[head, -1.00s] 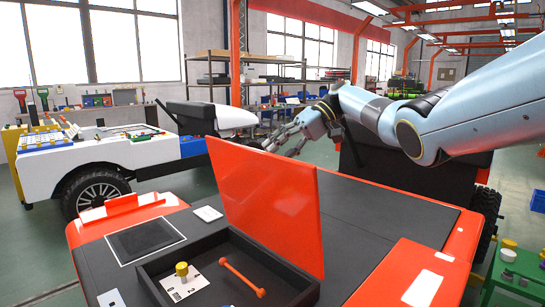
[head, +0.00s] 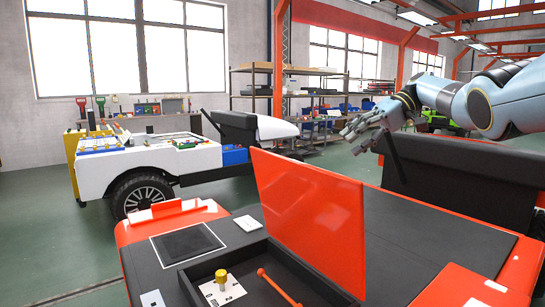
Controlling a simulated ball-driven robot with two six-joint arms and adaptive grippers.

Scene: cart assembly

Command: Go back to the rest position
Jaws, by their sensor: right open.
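My right gripper (head: 354,134) is open and empty. It hangs in the air at the upper right, above and behind the raised orange lid (head: 312,217), and points left. Its arm comes in from the right edge. My left gripper is out of view. The orange and dark-grey cart (head: 430,232) fills the lower right. The lid stands up at the rim of a black open tray (head: 262,262). In the tray are a yellow-topped knob (head: 221,276) on a white card and an orange rod (head: 278,287), partly cut off by the bottom edge.
A white vehicle (head: 120,166) with tools on top stands behind at the left. Shelving (head: 300,75) lines the back wall. Green floor (head: 45,245) is clear at the left. A black seat back (head: 455,172) rises below my right arm.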

